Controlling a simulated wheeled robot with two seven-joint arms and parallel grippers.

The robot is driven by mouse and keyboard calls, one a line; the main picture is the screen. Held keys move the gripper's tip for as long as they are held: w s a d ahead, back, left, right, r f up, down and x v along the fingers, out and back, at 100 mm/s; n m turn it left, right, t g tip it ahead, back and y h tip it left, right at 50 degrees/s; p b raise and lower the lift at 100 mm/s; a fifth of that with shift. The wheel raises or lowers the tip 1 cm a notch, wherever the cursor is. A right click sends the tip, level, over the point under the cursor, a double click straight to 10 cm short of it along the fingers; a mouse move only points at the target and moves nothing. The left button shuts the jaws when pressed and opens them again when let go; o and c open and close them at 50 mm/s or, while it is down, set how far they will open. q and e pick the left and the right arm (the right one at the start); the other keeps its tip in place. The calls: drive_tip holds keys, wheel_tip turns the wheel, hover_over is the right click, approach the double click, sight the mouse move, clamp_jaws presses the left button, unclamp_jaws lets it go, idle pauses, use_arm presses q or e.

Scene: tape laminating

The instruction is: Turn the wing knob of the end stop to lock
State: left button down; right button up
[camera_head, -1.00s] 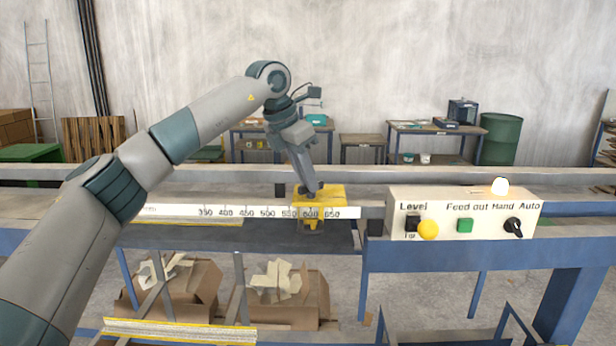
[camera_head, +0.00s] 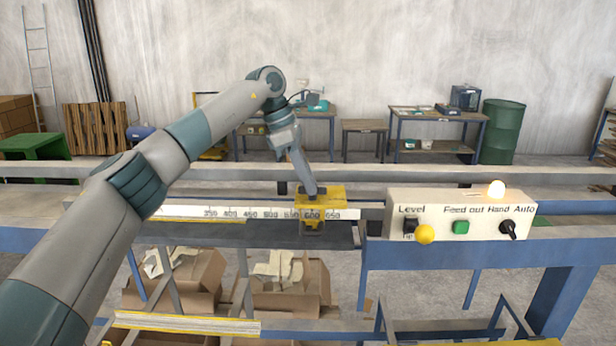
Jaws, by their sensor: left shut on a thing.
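The yellow end stop (camera_head: 335,198) sits on the white ruler rail (camera_head: 268,213), around the 600 mark. My left gripper (camera_head: 312,193) points down onto the top of the end stop and is shut. The wing knob is hidden by the gripper's fingers, which close at the spot on top of the end stop. My right gripper is not in view.
A control box (camera_head: 455,215) with a black selector, yellow knob and green button stands right of the end stop. A long rear rail (camera_head: 420,175) runs behind. Cardboard boxes (camera_head: 290,290) with scraps lie below the bench.

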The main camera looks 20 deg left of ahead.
use_arm(q)
drive_tip(key=shift+r, duration=0.1)
drive_tip(key=c, duration=1.8)
unclamp_jaws()
drive_tip(key=shift+a+r+b, duration=0.2)
drive_tip(key=shift+r+b, duration=0.15)
drive_tip(key=shift+r, duration=0.1)
drive_tip(key=b+v, duration=0.2)
drive_tip(key=v, duration=1.4)
drive_tip(key=shift+r, duration=0.2)
drive_tip(key=shift+s+f, duration=0.1)
